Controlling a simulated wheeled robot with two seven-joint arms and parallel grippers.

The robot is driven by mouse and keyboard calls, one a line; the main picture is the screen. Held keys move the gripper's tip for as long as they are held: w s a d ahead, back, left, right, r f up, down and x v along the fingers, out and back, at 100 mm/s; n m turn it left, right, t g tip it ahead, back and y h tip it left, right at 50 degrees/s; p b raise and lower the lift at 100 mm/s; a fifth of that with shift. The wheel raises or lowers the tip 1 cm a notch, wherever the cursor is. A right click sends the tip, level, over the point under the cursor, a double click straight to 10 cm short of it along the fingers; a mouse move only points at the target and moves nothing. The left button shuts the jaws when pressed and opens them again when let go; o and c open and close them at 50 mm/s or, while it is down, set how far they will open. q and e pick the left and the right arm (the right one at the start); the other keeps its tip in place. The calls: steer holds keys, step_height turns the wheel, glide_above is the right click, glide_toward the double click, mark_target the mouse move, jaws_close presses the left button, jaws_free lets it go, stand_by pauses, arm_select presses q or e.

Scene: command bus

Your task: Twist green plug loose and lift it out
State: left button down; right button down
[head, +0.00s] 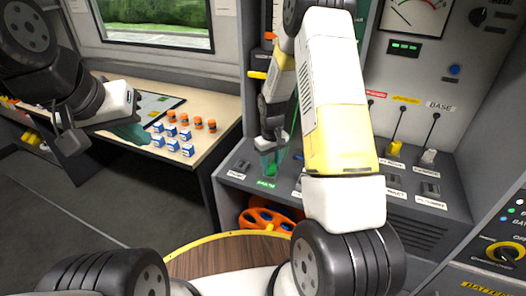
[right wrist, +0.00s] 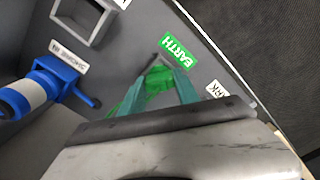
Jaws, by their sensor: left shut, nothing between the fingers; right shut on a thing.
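The green plug (right wrist: 157,80) is between the teal fingertips of my right gripper (right wrist: 155,92) in the right wrist view, beside a green EARTH label (right wrist: 179,53). My right gripper is shut on it. In the head view the right gripper (head: 270,160) points down at the grey console, just above the EARTH label (head: 266,184). The fingers hide much of the plug, and I cannot tell how deep it sits in its socket. My left gripper (head: 131,134) is shut and empty, over the edge of the desk at left.
A blue plug with a white band (right wrist: 35,88) stands near the green plug. The grey console (head: 232,178) carries other sockets and a yellow plug (head: 395,147). The desk (head: 213,117) holds several small blue and orange items. An orange reel (head: 268,215) is below the console.

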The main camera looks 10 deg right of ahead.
steer(key=shift+n, duration=0.8)
steer(key=n, duration=0.3)
steer(key=shift+n, duration=0.5)
steer(key=shift+n, duration=1)
steer(key=shift+r, duration=1.1)
steer(key=shift+r, duration=2.9)
